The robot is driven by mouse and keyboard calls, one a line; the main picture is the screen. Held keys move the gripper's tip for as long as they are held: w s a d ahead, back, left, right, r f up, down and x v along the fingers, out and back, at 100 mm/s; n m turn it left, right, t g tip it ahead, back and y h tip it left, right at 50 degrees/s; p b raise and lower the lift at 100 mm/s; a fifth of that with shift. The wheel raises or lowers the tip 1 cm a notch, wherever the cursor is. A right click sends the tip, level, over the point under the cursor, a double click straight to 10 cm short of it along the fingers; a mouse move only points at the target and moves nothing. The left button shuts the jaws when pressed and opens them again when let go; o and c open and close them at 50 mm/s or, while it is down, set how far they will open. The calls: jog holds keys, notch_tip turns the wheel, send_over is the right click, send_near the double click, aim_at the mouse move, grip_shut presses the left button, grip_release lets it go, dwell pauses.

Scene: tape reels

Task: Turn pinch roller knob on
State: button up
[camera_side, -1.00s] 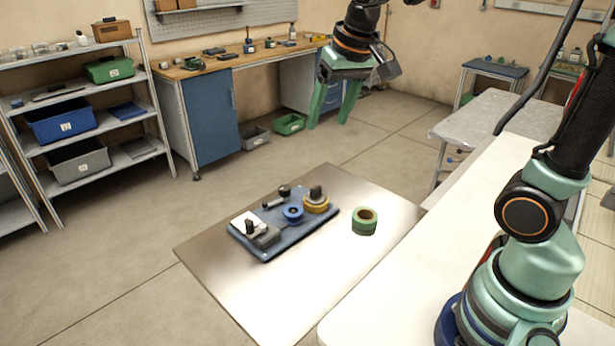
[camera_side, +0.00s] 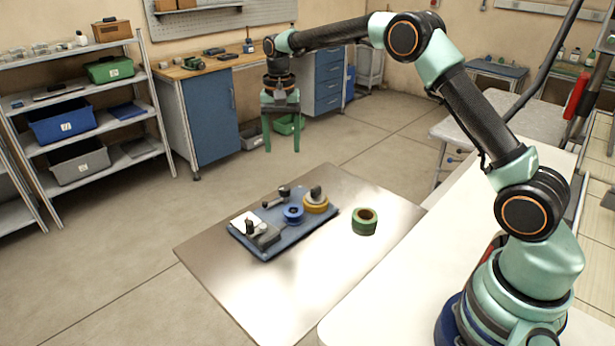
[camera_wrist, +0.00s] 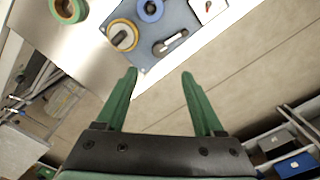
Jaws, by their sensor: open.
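A blue base plate (camera_side: 270,245) lies on the metal table and carries several parts. I cannot tell which knob is the pinch roller knob. A blue reel (camera_side: 293,213) and a yellow reel with a dark knob (camera_side: 316,205) sit on the plate. My gripper (camera_side: 282,148) points down, open and empty, above and beyond the plate's far side, touching nothing; its green fingers (camera_wrist: 159,73) are apart.
A green tape reel (camera_side: 364,222) lies on the metal table (camera_side: 290,295), right of the plate. A white counter (camera_side: 385,300) borders the table at the right. Shelves (camera_side: 82,110) and a workbench (camera_side: 212,125) stand farther back. The table's front is clear.

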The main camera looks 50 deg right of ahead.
aim_at(284, 187)
notch_tip(284, 187, down, 12)
jog(key=shift+r, duration=0.1)
dwell(0.4)
grip_shut()
